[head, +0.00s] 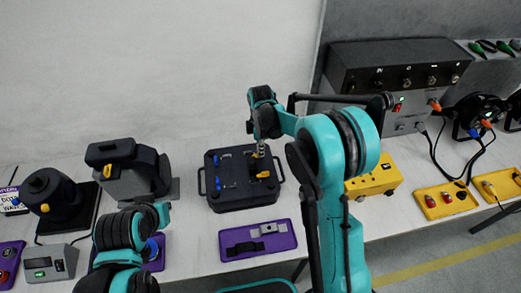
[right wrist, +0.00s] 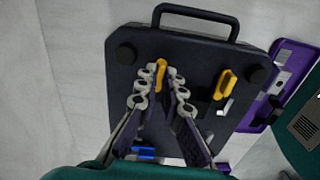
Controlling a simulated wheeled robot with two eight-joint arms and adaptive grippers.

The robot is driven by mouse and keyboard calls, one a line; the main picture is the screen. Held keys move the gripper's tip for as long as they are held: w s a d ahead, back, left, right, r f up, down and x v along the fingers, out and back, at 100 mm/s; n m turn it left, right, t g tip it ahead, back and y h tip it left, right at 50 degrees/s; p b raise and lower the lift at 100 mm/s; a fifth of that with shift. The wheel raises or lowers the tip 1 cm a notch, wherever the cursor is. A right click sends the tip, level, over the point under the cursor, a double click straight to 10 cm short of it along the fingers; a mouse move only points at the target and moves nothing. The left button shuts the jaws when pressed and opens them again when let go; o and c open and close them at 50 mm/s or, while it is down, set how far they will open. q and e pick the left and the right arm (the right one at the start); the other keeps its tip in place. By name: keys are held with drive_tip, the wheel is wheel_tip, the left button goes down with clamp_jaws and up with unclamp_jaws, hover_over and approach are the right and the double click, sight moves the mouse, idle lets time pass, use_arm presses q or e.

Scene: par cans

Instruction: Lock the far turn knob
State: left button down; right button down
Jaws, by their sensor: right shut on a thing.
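A black case (head: 228,200) with a handle on each side lies on the table in the head view. It carries two yellow turn knobs. The far yellow knob (right wrist: 161,75) sits between the fingertips of my right gripper (right wrist: 160,84) in the right wrist view, and the fingers are shut on it. In the head view my right gripper (head: 260,150) reaches down onto the far right part of the case and mostly hides this knob. The near yellow knob (head: 264,174) is free; it also shows in the right wrist view (right wrist: 225,84). My left gripper is not visible.
A purple tray (head: 228,251) with small parts lies in front of the case. A dark machine (head: 138,172) stands to the left. A yellow box (head: 376,180) and a large dark control unit (head: 400,65) stand to the right. Blue pieces (right wrist: 143,152) sit on the case.

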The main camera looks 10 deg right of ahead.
drive_tip(key=shift+n, duration=0.5)
drive_tip(key=c, duration=1.9)
unclamp_jaws()
drive_tip(key=shift+c, duration=0.2)
wheel_tip(320, 180, up, 12)
